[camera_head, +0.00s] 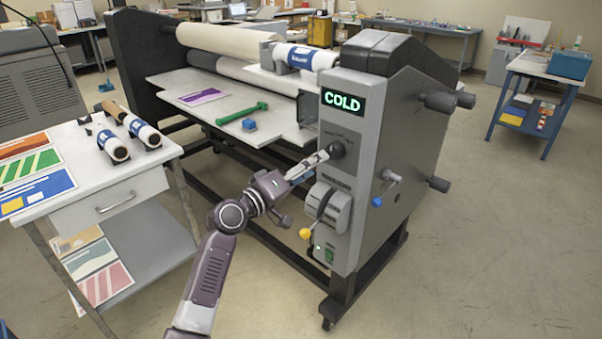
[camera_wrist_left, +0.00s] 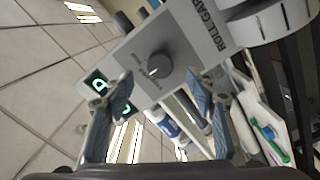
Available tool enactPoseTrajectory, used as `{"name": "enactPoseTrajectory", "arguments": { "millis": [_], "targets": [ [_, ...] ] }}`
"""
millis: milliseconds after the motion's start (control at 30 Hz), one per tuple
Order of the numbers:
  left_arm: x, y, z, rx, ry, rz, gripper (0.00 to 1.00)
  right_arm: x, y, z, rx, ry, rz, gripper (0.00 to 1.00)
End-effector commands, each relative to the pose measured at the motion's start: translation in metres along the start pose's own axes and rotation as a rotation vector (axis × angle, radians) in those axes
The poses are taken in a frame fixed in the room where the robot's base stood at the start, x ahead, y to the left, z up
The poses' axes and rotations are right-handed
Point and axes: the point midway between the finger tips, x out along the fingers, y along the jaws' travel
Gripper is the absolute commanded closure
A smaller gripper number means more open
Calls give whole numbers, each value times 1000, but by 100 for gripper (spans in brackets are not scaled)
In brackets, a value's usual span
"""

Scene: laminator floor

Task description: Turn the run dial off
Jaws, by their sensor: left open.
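A dark round dial (camera_head: 337,149) sits on the grey end panel (camera_head: 350,122) of the laminator, below a display (camera_head: 341,101) that reads COLD in green. The wrist view shows the dial (camera_wrist_left: 158,65) face on, with a pale pointer mark; its small lettering is unreadable to me. My left gripper (camera_head: 318,159) is at the panel, its tips close to the dial. In the wrist view my left gripper (camera_wrist_left: 160,84) has its blue-grey fingers wide apart, with the dial between and beyond them. I cannot tell whether a finger touches it. My right gripper is not in view.
Below the dial are a grey roll-gap wheel (camera_head: 329,207), a yellow-knobbed lever (camera_head: 305,233) and a green switch (camera_head: 328,254). A blue-tipped crank (camera_head: 384,190) juts from the side. A white table (camera_head: 130,178) with rolls stands left.

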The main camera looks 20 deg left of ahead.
Motion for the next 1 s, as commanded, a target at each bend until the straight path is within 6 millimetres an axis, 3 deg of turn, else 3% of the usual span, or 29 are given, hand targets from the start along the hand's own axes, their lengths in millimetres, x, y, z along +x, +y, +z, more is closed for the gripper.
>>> {"name": "enactPoseTrajectory", "arguments": {
  "millis": [100, 300, 833, 933, 1000],
  "targets": [
    [-22, -1, 0, 2, -1, -2, 49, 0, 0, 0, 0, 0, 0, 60],
    [-40, -1, 0, -1, 0, -1, 49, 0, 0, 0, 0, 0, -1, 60],
    [-42, -1, 2, 2, -3, -3, 49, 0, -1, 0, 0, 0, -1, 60],
    [-46, -7, 20, 33, -40, -28, 49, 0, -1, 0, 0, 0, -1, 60],
    [-54, -18, 48, 82, -98, -68, 49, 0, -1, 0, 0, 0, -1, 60]
  ]
}}
